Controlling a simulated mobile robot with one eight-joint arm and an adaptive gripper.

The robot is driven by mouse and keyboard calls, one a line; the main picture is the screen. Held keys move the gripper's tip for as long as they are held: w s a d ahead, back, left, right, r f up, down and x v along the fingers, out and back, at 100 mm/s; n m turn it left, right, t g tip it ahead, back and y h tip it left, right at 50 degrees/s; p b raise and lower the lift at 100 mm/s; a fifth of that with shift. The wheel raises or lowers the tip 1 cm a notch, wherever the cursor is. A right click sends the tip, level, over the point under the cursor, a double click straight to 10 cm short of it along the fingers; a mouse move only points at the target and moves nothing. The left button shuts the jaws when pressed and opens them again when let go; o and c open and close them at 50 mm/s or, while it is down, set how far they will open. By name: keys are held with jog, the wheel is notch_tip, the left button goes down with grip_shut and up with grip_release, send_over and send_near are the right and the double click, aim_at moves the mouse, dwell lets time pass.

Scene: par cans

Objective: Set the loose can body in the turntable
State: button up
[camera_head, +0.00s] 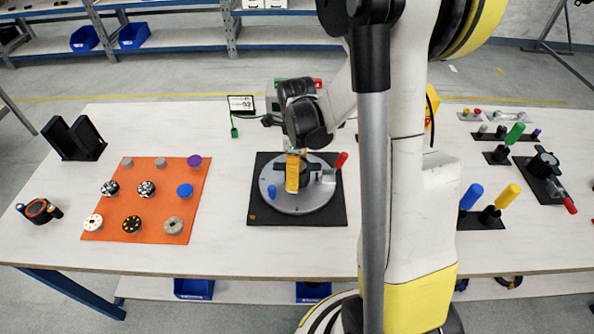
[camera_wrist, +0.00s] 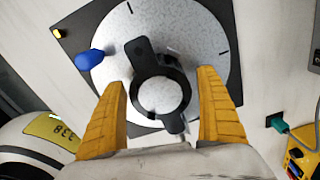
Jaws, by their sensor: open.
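The turntable (camera_head: 310,203) is a round grey plate on a black square base, mid-table. In the wrist view its speckled plate (camera_wrist: 197,30) carries a blue knob (camera_wrist: 89,59) and a black ring-shaped part with a projecting arm (camera_wrist: 140,52). The plate's surface shows through the ring. I cannot tell whether this ring is the can body or a fixture. My gripper (camera_head: 292,182) is over the turntable, open, its yellow fingers (camera_wrist: 163,82) to either side of the ring, with nothing visibly held.
An orange mat (camera_head: 155,206) left of the turntable holds several small discs. A red-handled lever (camera_head: 341,161) sits at the turntable's right. A black stand (camera_head: 75,140) is back left. Coloured-handled tools (camera_head: 491,205) and a black fixture (camera_head: 543,170) are at right.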

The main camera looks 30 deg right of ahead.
jog(key=shift+o, duration=0.5)
notch_tip(320, 180, up, 12)
jog(key=shift+r, duration=0.1)
dwell(1.1)
